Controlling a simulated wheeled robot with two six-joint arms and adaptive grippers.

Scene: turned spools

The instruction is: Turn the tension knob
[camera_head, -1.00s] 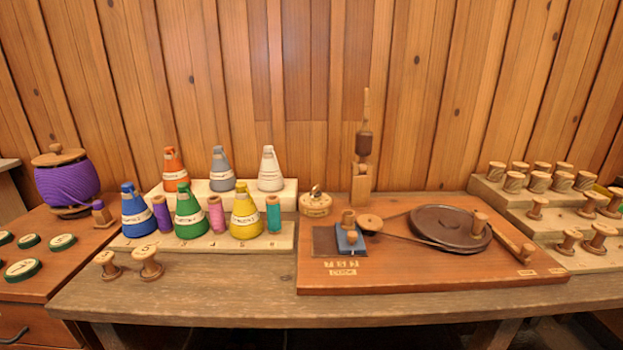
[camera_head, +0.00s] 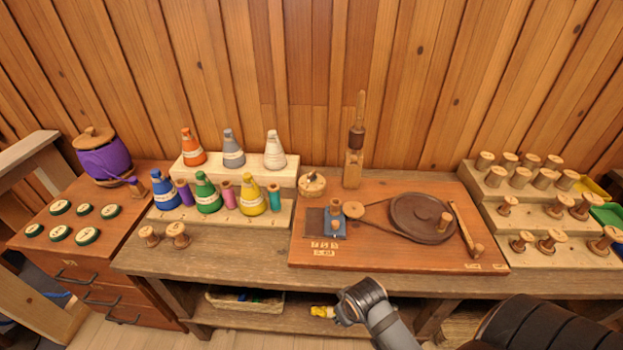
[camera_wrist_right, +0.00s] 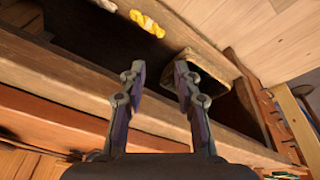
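A round wooden dial with a small knob on top (camera_head: 312,184), the likeliest tension knob, sits at the back left of the winder board (camera_head: 400,260); its lettering is too small to read. In the right wrist view, my right gripper (camera_wrist_right: 160,75) is open and empty, its two fingers apart, by the bench edge and lower shelf. In the head view, my right arm (camera_head: 365,300) shows in front of the bench, low and well short of the dial. My left gripper is not in view.
On the board stand a dark wheel with a handle (camera_head: 423,217), a blue block (camera_head: 336,223) and an upright post (camera_head: 354,150). A cone rack (camera_head: 220,221) is left of the dial. Stepped spool racks (camera_head: 540,215) are at right. The board's front strip is clear.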

